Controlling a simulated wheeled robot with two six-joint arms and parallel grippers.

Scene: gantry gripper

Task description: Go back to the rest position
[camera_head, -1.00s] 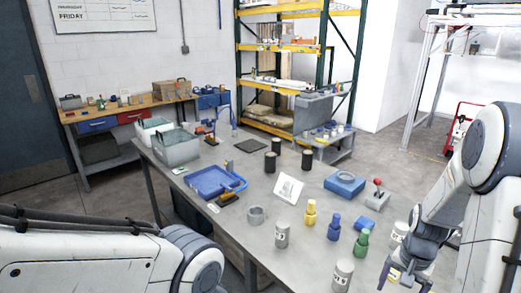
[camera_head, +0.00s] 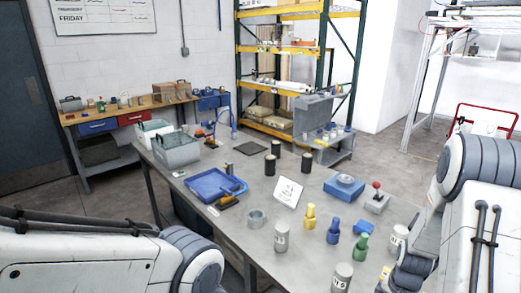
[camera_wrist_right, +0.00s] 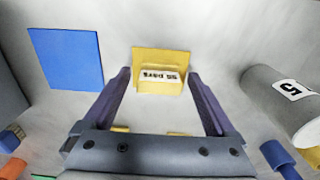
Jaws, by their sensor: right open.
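My right gripper (camera_wrist_right: 159,78) is open in the right wrist view, its two purple fingers apart with nothing gripped. A yellow block (camera_wrist_right: 160,85) with a printed label stands on a yellow square (camera_wrist_right: 143,56), in line with the gap between the fingertips. In the head view my right arm is at the lower right, and its fingertips are hidden or out of the picture. My left arm crosses the lower left of the head view; its gripper is out of view.
The grey table holds a blue tray (camera_head: 205,188), a white sign (camera_head: 288,192), a green bottle-like piece (camera_head: 361,249), a blue one (camera_head: 333,231), a yellow one (camera_head: 310,217) and grey labelled cylinders (camera_head: 282,238). A blue square (camera_wrist_right: 66,58) and a labelled cylinder (camera_wrist_right: 283,102) flank my right gripper.

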